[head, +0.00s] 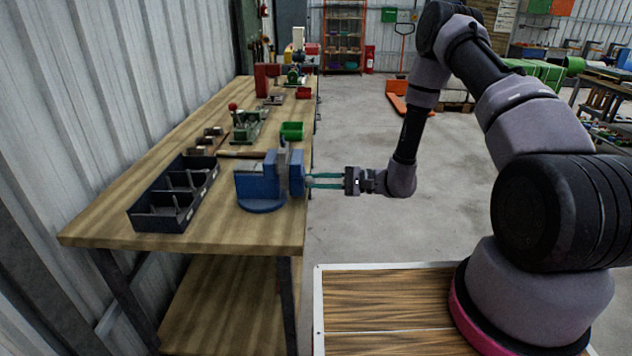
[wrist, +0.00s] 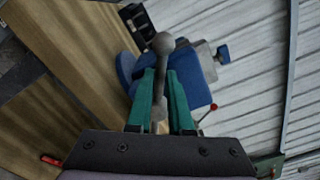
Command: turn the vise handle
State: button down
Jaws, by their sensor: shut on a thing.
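The blue bench vise (head: 262,188) stands at the right edge of the workbench, and its blue body also shows behind my fingers in the wrist view (wrist: 197,88). The vise handle (wrist: 163,44) is a grey bar with a ball end, seen in the wrist view. My gripper (head: 309,181) reaches in from the right at vise height, with its teal fingers level. In the wrist view, my gripper (wrist: 161,78) is shut on the handle, with the bar between the two fingers and the ball beyond their tips.
A dark divided tray (head: 160,218) lies left of the vise on the workbench (head: 215,236). A green bin (head: 292,131), a green tool with a red knob (head: 247,124) and a red bin (head: 303,93) stand farther back.

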jog(key=shift+w+r+m, duration=0.1)
jog(key=shift+m, duration=0.2)
jog(key=w+r+m, duration=0.1)
jog(key=w+m, duration=0.6)
jog(key=m, duration=1)
jog(key=shift+d+r, duration=0.15)
jog(key=shift+d, duration=0.05)
dwell(0.4)
jog(key=c, duration=0.8)
grip_release()
jog(key=shift+d, duration=0.1)
